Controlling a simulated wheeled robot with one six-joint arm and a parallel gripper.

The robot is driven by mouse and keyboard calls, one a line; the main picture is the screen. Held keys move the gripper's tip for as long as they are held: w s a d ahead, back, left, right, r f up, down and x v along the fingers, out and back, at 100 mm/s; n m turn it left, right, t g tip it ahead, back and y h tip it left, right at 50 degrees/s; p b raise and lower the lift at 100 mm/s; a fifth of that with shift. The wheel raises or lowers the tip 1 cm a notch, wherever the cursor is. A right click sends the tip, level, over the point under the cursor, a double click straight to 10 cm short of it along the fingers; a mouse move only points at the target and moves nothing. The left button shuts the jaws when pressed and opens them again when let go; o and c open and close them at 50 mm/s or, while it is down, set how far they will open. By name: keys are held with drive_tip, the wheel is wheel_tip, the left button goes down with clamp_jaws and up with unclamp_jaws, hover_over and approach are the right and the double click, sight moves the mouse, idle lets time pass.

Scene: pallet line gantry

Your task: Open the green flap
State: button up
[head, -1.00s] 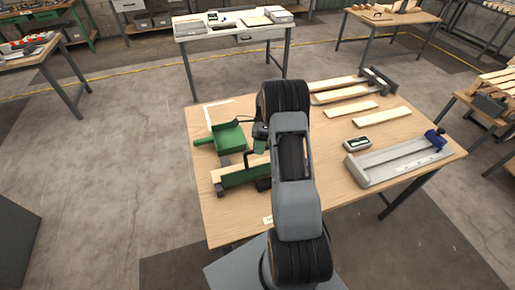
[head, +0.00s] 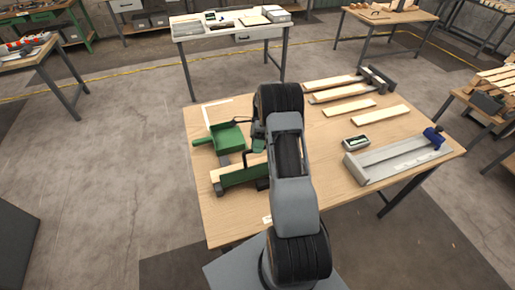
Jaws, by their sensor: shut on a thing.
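A green metal fixture (head: 238,176) with a long upright green side stands on the near left part of the wooden table, with a pale board in it. A thin black handle (head: 245,157) rises beside the green side. More green metal (head: 258,131) shows at the left edge of my arm; I take this to be the flap, but its outline and angle are mostly hidden. My gripper (head: 261,143) is behind my forearm and only partly seen; it is shut at the green flap, and the exact point of contact is hidden.
A green scoop-like tray (head: 228,136) lies behind the fixture. Pale boards (head: 348,106) lie at the back right. A small grey device (head: 356,143) and a long grey tray with a blue clamp (head: 398,163) are to the right.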

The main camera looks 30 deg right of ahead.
drive_tip(key=shift+o, duration=0.6)
drive_tip(key=shift+w+d+f, duration=0.1)
drive_tip(key=shift+w+f, duration=0.1)
drive_tip(key=shift+f, duration=0.05)
drive_tip(key=shift+o, duration=1.2)
drive_tip(key=shift+r, duration=0.1)
drive_tip(key=shift+w, duration=0.1)
drive_tip(key=v, duration=0.7)
drive_tip(key=shift+w+d+r, duration=0.1)
